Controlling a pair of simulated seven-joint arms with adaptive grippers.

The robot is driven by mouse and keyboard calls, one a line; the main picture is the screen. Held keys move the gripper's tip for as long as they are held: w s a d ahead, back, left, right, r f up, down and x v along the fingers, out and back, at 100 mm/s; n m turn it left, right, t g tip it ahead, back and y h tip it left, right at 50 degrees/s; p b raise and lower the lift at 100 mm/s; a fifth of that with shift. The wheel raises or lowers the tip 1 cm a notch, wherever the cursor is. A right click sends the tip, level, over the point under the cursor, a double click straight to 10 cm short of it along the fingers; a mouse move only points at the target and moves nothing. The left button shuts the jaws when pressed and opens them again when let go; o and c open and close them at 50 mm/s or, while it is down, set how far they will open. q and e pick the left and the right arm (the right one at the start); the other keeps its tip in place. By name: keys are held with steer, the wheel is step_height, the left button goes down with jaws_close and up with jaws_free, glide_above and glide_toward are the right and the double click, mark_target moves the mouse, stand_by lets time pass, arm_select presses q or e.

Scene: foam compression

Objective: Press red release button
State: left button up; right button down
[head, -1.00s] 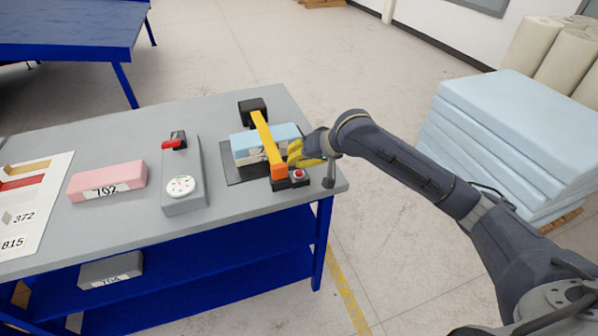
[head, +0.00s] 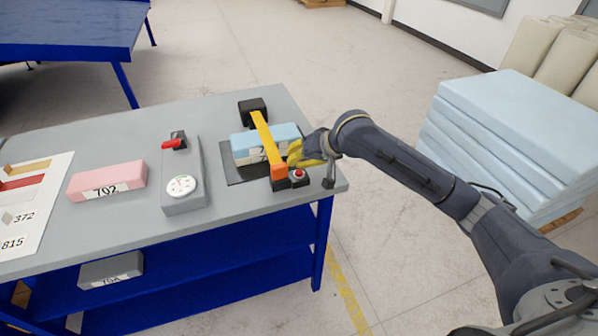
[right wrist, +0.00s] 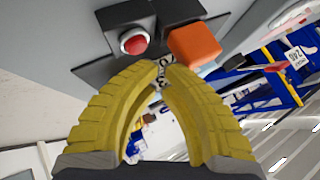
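The red release button (head: 298,174) sits on a black base at the table's front right, beside the orange end (head: 278,172) of a yellow lever (head: 262,132). The lever lies across a light blue foam block (head: 282,132) on a dark plate (head: 240,176). My right gripper (head: 308,152) is just behind and above the button. In the right wrist view, its yellow fingers (right wrist: 162,66) come together at the tips with nothing seen between them. The red button (right wrist: 133,41) is beyond the tips, up and left; the orange end (right wrist: 194,45) is up and right. The left gripper is out of view.
On the grey table (head: 230,205) stand a grey gauge device (head: 184,200) with a red clamp and a pink labelled block (head: 118,177). A printed sheet (head: 30,215) lies far left. A grey block (head: 110,268) is on the blue shelf. Blue foam slabs (head: 510,140) are stacked at right.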

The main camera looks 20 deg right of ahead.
steer(key=shift+f, duration=0.1)
stand_by(0.6)
steer(key=shift+f, duration=0.3)
steer(key=shift+f, duration=0.5)
stand_by(1.1)
steer(key=shift+r, duration=0.9)
steer(key=shift+r, duration=0.15)
steer(key=shift+r, duration=2.35)
